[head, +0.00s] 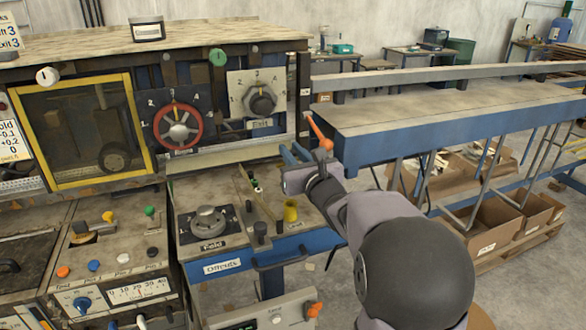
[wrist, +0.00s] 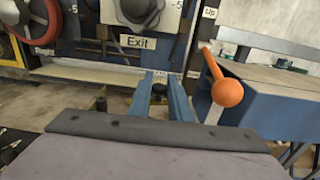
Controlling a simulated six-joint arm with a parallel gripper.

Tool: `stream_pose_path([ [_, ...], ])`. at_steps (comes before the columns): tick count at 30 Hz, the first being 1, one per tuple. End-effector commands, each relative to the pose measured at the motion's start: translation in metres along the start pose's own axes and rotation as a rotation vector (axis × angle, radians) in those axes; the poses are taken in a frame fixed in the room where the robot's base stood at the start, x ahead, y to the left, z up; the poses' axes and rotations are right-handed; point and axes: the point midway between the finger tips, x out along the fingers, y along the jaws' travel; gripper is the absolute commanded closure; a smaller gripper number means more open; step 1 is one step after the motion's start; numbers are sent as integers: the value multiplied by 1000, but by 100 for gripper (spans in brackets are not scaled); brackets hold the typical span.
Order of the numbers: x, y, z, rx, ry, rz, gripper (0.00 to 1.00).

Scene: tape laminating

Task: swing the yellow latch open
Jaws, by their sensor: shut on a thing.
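My gripper (head: 292,155) is over the right end of the machine's front deck in the head view. In the wrist view its two blue fingers (wrist: 163,92) stand apart with a small dark knob (wrist: 159,91) between them. A bit of yellow shows by this knob, but I cannot tell whether it is the latch. A short yellow piece (head: 291,211) stands upright on the deck below my gripper in the head view. A yellow knob (head: 107,216) sits on the left console. No clearly latch-shaped yellow part shows, and my arm hides part of the deck.
An orange-knobbed lever (head: 319,130) rises just beyond my gripper; it is close on the right in the wrist view (wrist: 228,92). A blue-sided table (head: 440,115) extends right. A red-rimmed wheel (head: 178,126), a grey dial (head: 261,100) and a yellow-framed window (head: 138,125) are at the left.

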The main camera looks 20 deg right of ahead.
Motion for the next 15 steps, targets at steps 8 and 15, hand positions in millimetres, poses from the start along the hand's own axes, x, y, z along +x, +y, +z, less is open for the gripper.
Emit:
stream_pose_path([
  [8,3,2,-6,-1,-4,-75,100],
  [15,5,2,-3,-1,-2,-116,100],
])
